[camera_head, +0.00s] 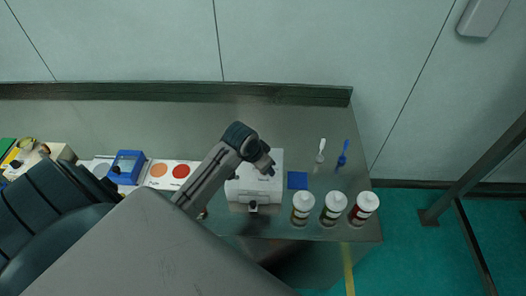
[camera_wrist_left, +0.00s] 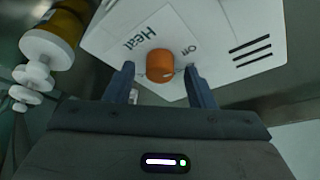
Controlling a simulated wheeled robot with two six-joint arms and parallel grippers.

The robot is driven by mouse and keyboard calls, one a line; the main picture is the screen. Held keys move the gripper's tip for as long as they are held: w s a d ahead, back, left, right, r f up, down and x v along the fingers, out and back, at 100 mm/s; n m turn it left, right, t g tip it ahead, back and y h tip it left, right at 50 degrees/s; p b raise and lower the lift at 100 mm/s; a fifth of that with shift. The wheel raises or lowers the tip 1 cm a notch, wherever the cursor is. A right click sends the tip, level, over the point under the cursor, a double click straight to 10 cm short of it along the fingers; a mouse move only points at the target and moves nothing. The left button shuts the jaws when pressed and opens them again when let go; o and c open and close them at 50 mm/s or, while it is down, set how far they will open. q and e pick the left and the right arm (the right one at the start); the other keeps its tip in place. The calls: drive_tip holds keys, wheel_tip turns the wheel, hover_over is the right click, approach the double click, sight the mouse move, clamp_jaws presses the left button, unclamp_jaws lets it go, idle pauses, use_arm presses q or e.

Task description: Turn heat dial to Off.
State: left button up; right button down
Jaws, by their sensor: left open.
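The orange heat dial (camera_wrist_left: 160,65) sits on the white face of a device (camera_wrist_left: 215,25) in the left wrist view. The printed word "Heat" is left of the dial and "Off" is to its upper right. I cannot tell for sure where the dial points. My left gripper (camera_wrist_left: 159,69) is open, with one finger on each side of the dial; contact is not clear. In the head view the white device (camera_head: 242,190) stands on the bench, and my left gripper (camera_head: 266,168) is over it and hides the dial. My right gripper is not in view.
Three white-capped bottles (camera_head: 334,208) stand right of the device at the bench's front edge. A blue square (camera_head: 297,180), a white brush (camera_head: 321,151) and a blue brush (camera_head: 343,153) lie behind them. A blue box (camera_head: 126,167) and a card with coloured circles (camera_head: 171,173) are at left. The back of the bench is clear.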

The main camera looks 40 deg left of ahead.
use_arm(q)
drive_tip(key=shift+s+r, duration=0.15)
drive_tip(key=shift+r, duration=0.2)
drive_tip(key=d+b+v, duration=0.1)
drive_tip(key=b+v, duration=0.1)
drive_tip(key=v, duration=0.8)
drive_tip(key=shift+a+b, duration=0.3)
drive_tip(key=shift+a, duration=0.2)
